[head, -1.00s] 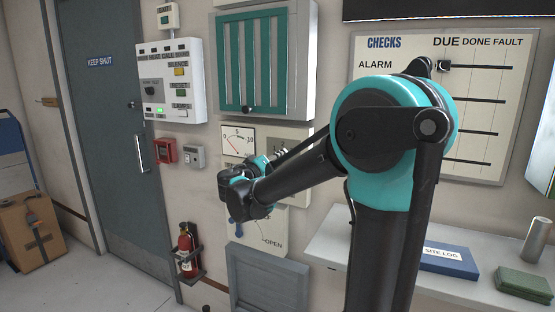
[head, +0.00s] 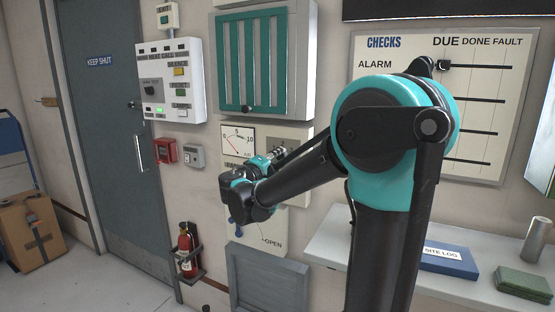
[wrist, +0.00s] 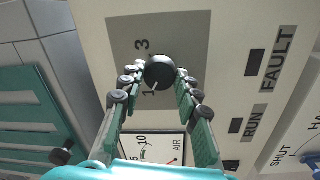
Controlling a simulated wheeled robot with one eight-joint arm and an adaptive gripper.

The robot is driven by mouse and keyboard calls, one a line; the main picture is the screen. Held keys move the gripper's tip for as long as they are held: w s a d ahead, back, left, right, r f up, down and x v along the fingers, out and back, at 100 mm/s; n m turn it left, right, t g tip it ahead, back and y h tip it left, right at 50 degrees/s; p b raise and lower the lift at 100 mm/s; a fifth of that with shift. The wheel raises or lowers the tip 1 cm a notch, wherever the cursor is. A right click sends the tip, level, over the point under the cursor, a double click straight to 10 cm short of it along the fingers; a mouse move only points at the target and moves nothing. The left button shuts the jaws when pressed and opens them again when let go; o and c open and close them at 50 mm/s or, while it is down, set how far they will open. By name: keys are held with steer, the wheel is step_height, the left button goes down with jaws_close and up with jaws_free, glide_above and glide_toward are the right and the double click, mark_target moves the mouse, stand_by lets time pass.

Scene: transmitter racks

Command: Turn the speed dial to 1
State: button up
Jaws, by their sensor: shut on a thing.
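The speed dial (wrist: 160,70) is a round black knob on a grey plate (wrist: 125,37) in the wrist view. The digits 3 and 1 show beside it; part of the scale is hidden. A short pale mark at the knob's lower edge lies close to the 1. My gripper (wrist: 161,76) is shut on the dial, with one green-and-black finger on each side of it. In the head view my gripper (head: 279,153) reaches the beige control panel (head: 299,133) and covers the dial.
The AIR gauge (head: 237,140) sits left of the dial panel. A louvred teal cabinet (head: 250,62) with a black knob is above. RUN (wrist: 252,122) and FAULT (wrist: 277,60) labels with dark indicators share the panel.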

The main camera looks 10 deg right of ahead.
steer(key=o, duration=1.2)
steer(key=shift+c, duration=0.2)
steer(key=v, duration=1.2)
steer(key=shift+s+f, duration=0.1)
